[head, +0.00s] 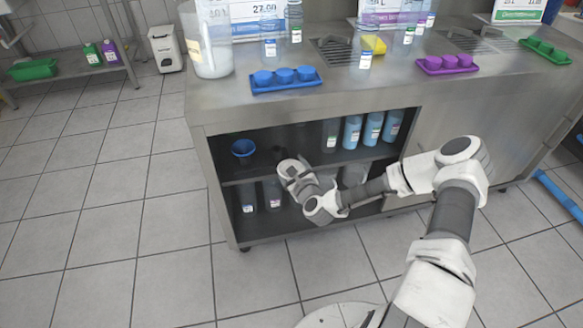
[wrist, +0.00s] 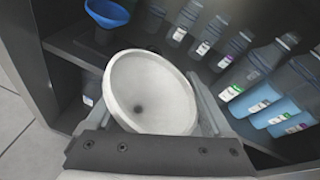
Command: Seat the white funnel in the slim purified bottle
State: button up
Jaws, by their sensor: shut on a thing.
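My gripper (wrist: 157,82) is shut on the white funnel (wrist: 150,92), whose wide mouth faces the wrist camera. In the head view my gripper (head: 292,172) is in front of the open cabinet, near shelf height. The funnel cannot be made out clearly there. Several clear and blue bottles (wrist: 268,92) stand to the right of the funnel in the wrist view. The shelf group also shows in the head view (head: 352,132). I cannot tell which bottle is the slim purified one; the labels are too small to read.
A blue funnel (head: 243,148) sits at the left of the upper shelf. More bottles (head: 248,195) stand on the lower shelf, partly behind my arm. The steel counter (head: 330,100) above holds a pitcher (head: 211,45), a blue tray (head: 287,88) and a purple tray (head: 447,70). Floor on the left is clear.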

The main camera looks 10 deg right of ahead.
aim_at(291, 162)
jog(key=shift+r+p, duration=1.2)
jog(key=shift+r, duration=0.75)
